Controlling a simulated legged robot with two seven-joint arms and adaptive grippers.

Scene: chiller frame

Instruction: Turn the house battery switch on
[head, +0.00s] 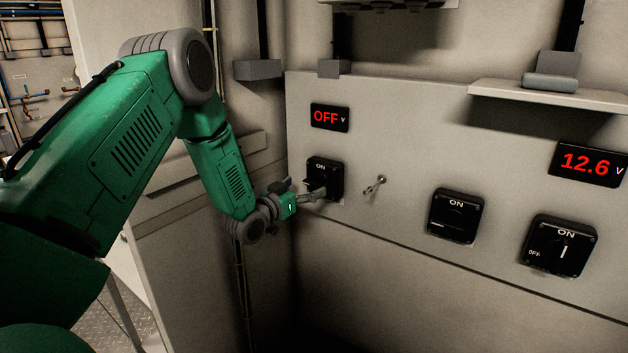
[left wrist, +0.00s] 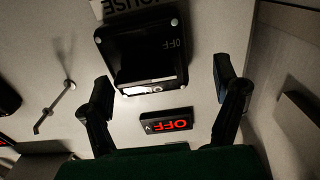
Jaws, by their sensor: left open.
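The house battery switch (head: 326,170) is a black square rotary switch on the grey panel, below a small display (head: 330,117) that reads OFF in red. My left gripper (head: 312,193) is at the front of this switch and covers part of its lower left. In the left wrist view the switch (left wrist: 143,45) appears upside down, with a HOUSE label (left wrist: 125,5) at its edge and an OFF mark on its face. The open fingers of my left gripper (left wrist: 162,76) stand on either side of the switch's dark knob, with gaps on both sides. My right gripper is not in view.
A metal toggle lever (head: 375,185) sticks out right of the switch. Two more black rotary switches are farther right, one middle (head: 455,216) and one right (head: 558,246), below a 12.6 V display (head: 588,164). A shelf (head: 550,95) juts out above.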

